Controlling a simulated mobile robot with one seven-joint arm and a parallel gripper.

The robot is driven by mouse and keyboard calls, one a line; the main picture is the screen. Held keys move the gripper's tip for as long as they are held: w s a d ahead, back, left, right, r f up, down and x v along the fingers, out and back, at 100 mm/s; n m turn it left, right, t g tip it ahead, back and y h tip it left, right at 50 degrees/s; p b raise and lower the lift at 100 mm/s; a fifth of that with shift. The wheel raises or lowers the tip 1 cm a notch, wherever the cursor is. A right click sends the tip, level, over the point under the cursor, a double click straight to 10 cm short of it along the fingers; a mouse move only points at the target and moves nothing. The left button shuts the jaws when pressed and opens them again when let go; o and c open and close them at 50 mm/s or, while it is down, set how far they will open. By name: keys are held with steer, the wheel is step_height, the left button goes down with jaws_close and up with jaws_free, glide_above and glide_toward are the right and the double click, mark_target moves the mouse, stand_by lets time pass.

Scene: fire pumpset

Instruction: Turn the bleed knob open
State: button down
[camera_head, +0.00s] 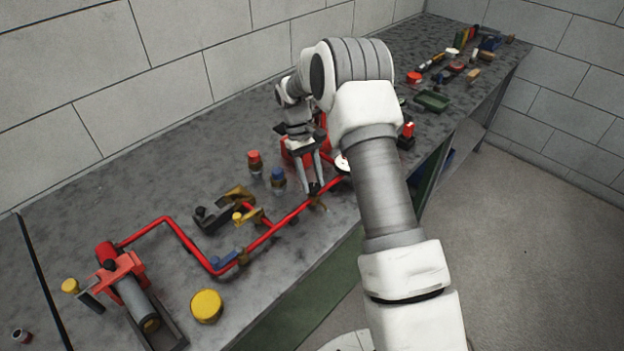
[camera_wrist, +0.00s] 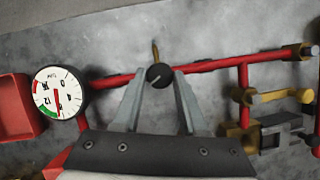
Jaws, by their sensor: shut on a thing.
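The bleed knob (camera_wrist: 158,76) is a small round black knob with a pale line on its face, on the red pipe in the wrist view. A thin brass stem (camera_wrist: 155,52) sticks out beyond it. My gripper (camera_wrist: 159,74) has one fingertip on each side of the knob and is shut on it. In the head view my gripper (camera_head: 314,190) reaches down to the red pipe (camera_head: 292,214). There the fingers hide the knob, and a bit of brass (camera_head: 319,204) shows just below them.
A round pressure gauge (camera_wrist: 60,92) sits left of the knob in the wrist view. A brass lever valve (camera_wrist: 278,96) is at right. In the head view, blue (camera_head: 278,178) and red-capped (camera_head: 254,160) fittings stand near my gripper. A yellow disc (camera_head: 206,306) lies at the bench front.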

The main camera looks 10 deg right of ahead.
stand_by(0.3)
steer(key=shift+c, duration=2.2)
jaws_free()
steer(key=v, duration=1.7)
steer(key=shift+r+p, duration=0.2)
steer(key=shift+p, duration=0.25)
steer(key=shift+a, duration=0.15)
